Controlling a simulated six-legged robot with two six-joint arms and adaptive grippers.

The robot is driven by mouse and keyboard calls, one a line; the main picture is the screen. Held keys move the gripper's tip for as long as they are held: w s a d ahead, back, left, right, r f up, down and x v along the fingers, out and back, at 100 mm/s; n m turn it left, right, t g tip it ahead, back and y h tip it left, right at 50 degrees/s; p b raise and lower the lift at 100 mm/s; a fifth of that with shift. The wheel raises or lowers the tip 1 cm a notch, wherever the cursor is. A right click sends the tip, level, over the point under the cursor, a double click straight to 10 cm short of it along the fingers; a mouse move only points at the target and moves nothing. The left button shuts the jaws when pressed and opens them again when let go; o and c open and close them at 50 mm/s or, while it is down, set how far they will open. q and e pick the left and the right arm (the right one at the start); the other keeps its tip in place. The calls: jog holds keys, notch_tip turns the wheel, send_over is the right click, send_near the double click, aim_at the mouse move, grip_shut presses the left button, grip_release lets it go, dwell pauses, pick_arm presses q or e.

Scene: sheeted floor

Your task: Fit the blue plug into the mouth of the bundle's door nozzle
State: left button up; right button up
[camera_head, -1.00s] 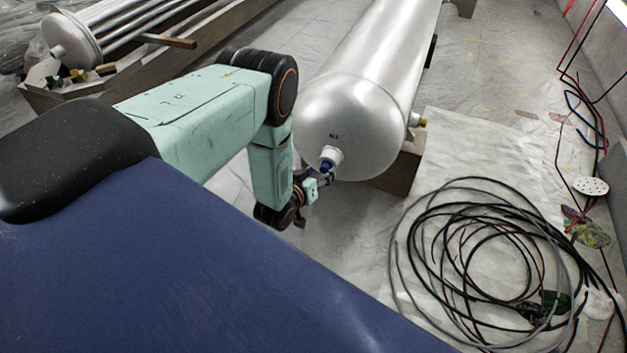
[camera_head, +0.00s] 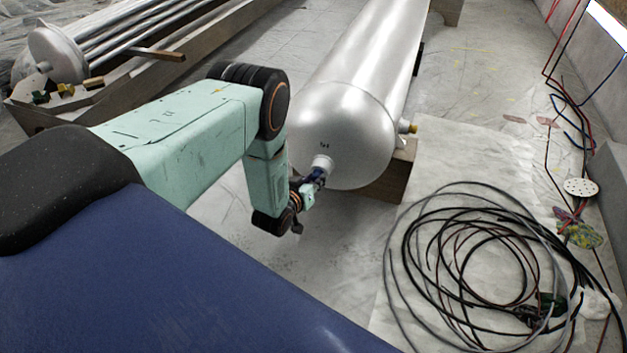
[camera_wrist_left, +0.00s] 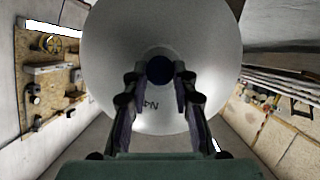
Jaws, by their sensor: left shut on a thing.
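The blue plug (camera_head: 316,174) is a small dark blue piece in front of the white door nozzle (camera_head: 322,162) on the silver bundle's domed end (camera_head: 330,125). My left gripper (camera_head: 319,180) is shut on the plug, below and in front of the nozzle. In the left wrist view the plug's round dark face (camera_wrist_left: 159,70) sits between the fingertips (camera_wrist_left: 160,82), against the silver dome. The plug and fingers hide most of the nozzle mouth there. I cannot tell whether the plug touches the mouth or is inside it. My right gripper is in neither view.
The bundle rests on a wooden support (camera_head: 390,180), with a yellow-tipped side fitting (camera_head: 412,129). Coiled black and grey cables (camera_head: 480,265) lie on the sheeted floor to the right. A wooden crate of tubes (camera_head: 110,85) stands at the upper left.

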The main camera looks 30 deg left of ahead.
pick_arm(q)
grip_shut()
jog(key=shift+s+d+p, duration=0.25)
jog(key=shift+s+p, duration=0.3)
jog(key=shift+s, duration=0.55)
jog(key=shift+s+d+p, duration=0.25)
jog(key=shift+s+p, duration=0.25)
jog(key=shift+s, duration=0.55)
jog(key=s, duration=0.2)
jog(key=s+d+p, duration=0.1)
jog(key=s, duration=0.1)
jog(key=shift+p, duration=0.3)
